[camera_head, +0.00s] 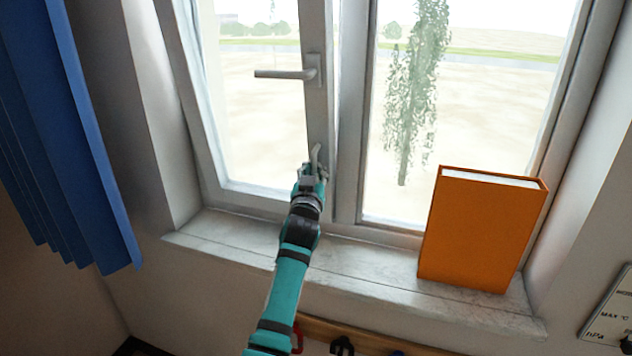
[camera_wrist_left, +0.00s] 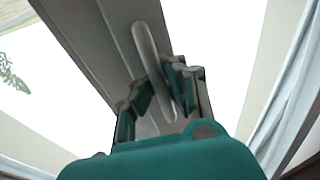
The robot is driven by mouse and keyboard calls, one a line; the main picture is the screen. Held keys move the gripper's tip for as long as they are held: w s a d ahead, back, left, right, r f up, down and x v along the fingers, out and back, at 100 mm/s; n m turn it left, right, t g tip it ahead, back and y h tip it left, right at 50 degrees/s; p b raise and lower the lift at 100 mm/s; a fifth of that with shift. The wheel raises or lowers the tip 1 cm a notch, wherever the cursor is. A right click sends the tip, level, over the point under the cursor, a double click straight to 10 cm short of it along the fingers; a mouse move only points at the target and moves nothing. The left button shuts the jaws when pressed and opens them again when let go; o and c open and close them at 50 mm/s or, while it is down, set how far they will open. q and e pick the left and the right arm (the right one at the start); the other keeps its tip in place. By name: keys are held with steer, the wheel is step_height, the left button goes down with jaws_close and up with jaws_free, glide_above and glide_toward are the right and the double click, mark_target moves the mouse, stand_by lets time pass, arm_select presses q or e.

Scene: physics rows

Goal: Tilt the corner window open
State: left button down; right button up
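The window has a left sash (camera_head: 321,115) with a grey handle (camera_head: 284,74) on its right upright. The handle lies level, its lever pointing left. A narrow bright strip runs along this upright; I cannot tell whether the sash stands ajar. My left gripper (camera_head: 314,162) is in front of the upright, below the handle in the head view. In the left wrist view its fingers (camera_wrist_left: 157,92) are apart. A pale bar with a rounded end (camera_wrist_left: 144,45) runs between them, close to the right finger; I cannot tell whether they touch. My right gripper is out of view.
An orange book (camera_head: 478,230) stands upright on the right of the sill (camera_head: 350,262). A blue curtain (camera_head: 70,130) hangs at the left. A rail with hooks (camera_head: 370,338) is below the sill. A gauge (camera_head: 610,318) is at the lower right. The sill's left part is clear.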

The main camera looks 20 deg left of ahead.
arm_select(q)
steer(key=shift+s+f, duration=0.35)
steer(key=shift+s, duration=0.05)
steer(key=c, duration=2.1)
jaws_free()
steer(key=shift+r, duration=0.2)
steer(key=o, duration=0.8)
steer(key=shift+w+r, duration=0.1)
steer(key=shift+w, duration=0.05)
steer(key=shift+c, duration=0.2)
steer(key=v, duration=0.7)
steer(key=shift+s, duration=0.25)
